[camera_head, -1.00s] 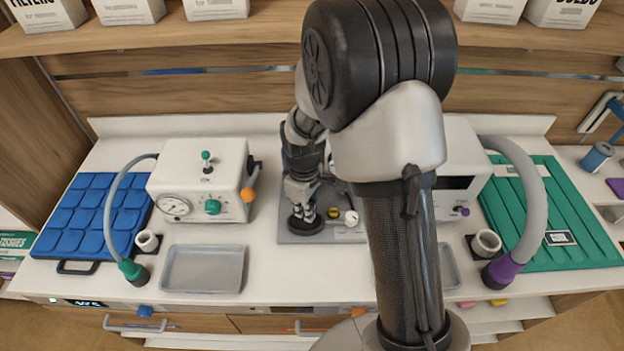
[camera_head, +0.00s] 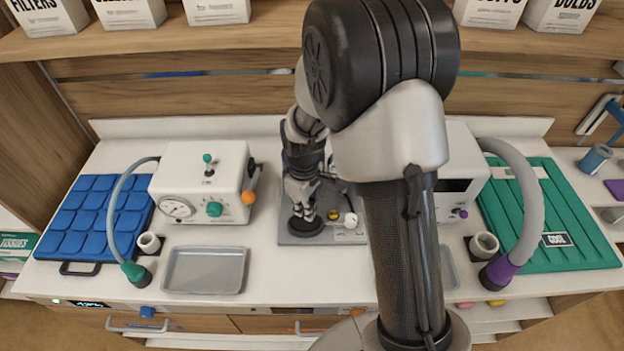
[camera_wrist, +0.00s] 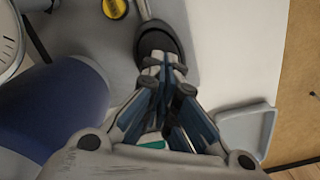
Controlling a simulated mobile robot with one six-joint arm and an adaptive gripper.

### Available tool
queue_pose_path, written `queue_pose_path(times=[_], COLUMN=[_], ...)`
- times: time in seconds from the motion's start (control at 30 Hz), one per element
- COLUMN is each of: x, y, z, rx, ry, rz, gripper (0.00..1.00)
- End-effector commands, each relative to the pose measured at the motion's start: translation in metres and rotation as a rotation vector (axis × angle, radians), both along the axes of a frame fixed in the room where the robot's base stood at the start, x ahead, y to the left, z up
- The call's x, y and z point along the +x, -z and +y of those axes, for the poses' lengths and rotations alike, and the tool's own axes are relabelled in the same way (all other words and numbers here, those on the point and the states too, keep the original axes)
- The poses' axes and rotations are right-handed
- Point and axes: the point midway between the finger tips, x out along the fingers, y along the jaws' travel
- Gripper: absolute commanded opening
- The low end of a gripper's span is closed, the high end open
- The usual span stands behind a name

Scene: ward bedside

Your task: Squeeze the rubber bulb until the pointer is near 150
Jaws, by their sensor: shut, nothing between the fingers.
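A dark round thing, likely the rubber bulb (camera_head: 306,228), sits on a grey plate (camera_head: 345,237) mid-table. In the wrist view the bulb (camera_wrist: 158,36) has a thin tube or rod leading from its far side. My gripper (camera_head: 303,212) points down just over it, fingers together with nothing between them. In the wrist view the fingertips (camera_wrist: 163,65) overlap the bulb's near edge; I cannot tell whether they press it. Part of a white dial (camera_wrist: 8,40) with black ticks shows at the left edge.
A white machine (camera_head: 203,160) with its own small gauge stands left, near a blue pad (camera_head: 90,215) and a grey tray (camera_head: 204,270). Right are a grey hose (camera_head: 530,190) and a green mat (camera_head: 575,225). A blue cylinder (camera_wrist: 55,100) is close left in the wrist view.

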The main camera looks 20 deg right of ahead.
Motion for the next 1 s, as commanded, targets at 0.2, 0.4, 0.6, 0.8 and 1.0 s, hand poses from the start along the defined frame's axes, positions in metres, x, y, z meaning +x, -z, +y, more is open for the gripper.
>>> queue_pose_path(times=[0.2, 0.4, 0.6, 0.8, 1.0], x=[0.0, 0.0, 0.0, 0.0, 0.0], y=[0.005, 0.015, 0.023, 0.016, 0.002], z=[0.0, 0.0, 0.0, 0.0, 0.0], rx=[0.0, 0.0, 0.0, 0.0, 0.0], ry=[0.0, 0.0, 0.0, 0.0, 0.0], rz=[0.0, 0.0, 0.0, 0.0, 0.0], gripper=[0.0, 0.0, 0.0, 0.0, 0.0])
